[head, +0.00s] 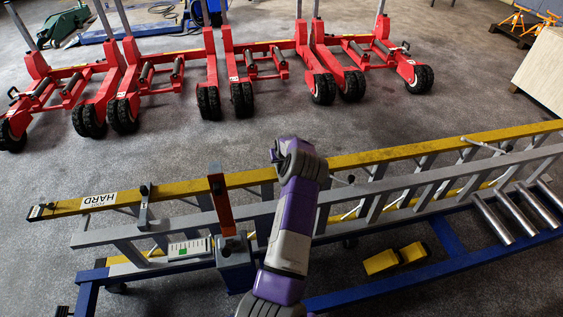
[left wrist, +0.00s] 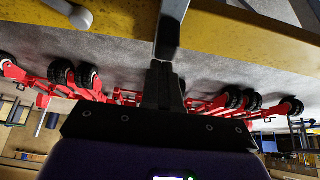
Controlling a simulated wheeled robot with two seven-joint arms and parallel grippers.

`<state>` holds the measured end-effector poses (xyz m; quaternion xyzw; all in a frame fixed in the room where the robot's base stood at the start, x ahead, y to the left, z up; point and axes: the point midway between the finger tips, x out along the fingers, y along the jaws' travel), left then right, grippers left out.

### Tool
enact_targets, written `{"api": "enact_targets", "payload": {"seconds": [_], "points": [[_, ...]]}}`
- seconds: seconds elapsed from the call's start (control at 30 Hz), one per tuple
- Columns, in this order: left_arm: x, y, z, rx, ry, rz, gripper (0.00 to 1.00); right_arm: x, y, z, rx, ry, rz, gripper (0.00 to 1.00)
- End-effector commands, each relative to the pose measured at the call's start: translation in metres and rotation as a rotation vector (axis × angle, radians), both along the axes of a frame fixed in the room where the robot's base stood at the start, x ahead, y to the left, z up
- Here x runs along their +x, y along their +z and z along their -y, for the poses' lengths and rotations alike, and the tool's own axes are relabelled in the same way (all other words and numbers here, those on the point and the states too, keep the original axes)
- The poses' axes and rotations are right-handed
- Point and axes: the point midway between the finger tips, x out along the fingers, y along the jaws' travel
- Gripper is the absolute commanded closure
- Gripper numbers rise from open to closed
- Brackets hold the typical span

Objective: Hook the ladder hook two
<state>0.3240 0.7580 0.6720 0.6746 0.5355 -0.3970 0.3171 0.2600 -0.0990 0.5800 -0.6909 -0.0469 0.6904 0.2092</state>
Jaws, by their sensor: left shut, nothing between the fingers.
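A yellow and grey ladder (head: 390,154) lies along a blue rack. A grey upright bracket (head: 144,207) stands at its left end, and an orange-red upright piece (head: 220,203) rises from a blue post; I cannot tell which is hook two. My purple and white left arm reaches over the ladder, hiding its gripper in the head view. In the left wrist view my left gripper (left wrist: 162,75) is shut and empty. Its tips are close below a grey bar with a dark end (left wrist: 171,28) across the yellow rail (left wrist: 235,35); I cannot tell whether they touch. My right gripper is out of view.
Several red wheeled jacks (head: 265,65) stand behind the ladder, with clear floor between. Yellow blocks (head: 381,262) sit low at the blue rack (head: 400,277). Metal rollers (head: 492,222) are at the right. A pale cabinet (head: 543,68) stands at the far right.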

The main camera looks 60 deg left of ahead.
Motion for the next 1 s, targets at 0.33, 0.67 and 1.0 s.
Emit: {"api": "enact_targets", "payload": {"seconds": [0.33,0.67,1.0], "points": [[-0.003,-0.010,0.004,-0.017,0.002,-0.008,1.00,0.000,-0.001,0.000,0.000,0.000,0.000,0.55],[-0.001,0.024,0.005,-0.009,0.000,-0.004,1.00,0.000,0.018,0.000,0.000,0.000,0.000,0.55],[0.001,0.106,0.003,0.002,-0.001,0.003,1.00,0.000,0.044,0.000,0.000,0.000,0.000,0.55]]}}
